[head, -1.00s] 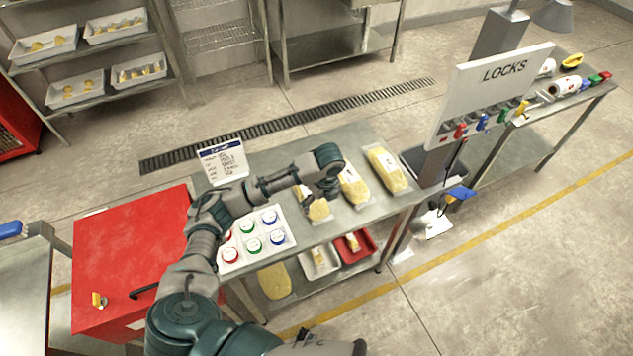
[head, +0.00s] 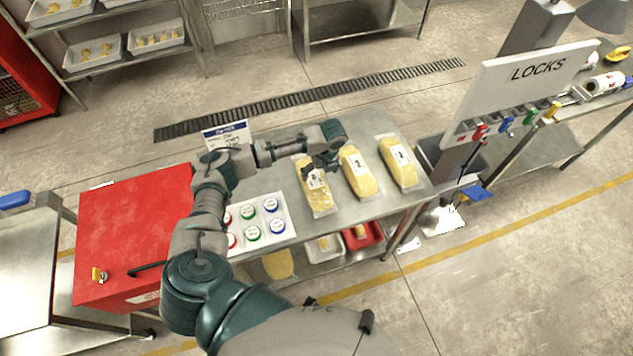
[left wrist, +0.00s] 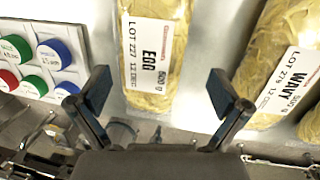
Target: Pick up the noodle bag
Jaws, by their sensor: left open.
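Three clear bags of yellow noodles with white labels lie side by side on the steel table: a left bag (head: 317,197), a middle bag (head: 362,182) and a right bag (head: 400,165). My left gripper (head: 318,166) is open and empty over the far part of the left bag and hides some of it. In the left wrist view, the bag labelled EGG (left wrist: 155,85) lies ahead of and between the spread fingers (left wrist: 160,95), apart from both. A bag labelled WAVY (left wrist: 282,70) lies to the right. My right gripper is not in view.
A white panel of red, green and blue buttons (head: 262,222) is left of the bags, with a small sign (head: 226,135) behind. A LOCKS board (head: 520,90) on a post stands right. A red cabinet (head: 130,225) is at left. Trays, including a red one (head: 365,236), sit below the table.

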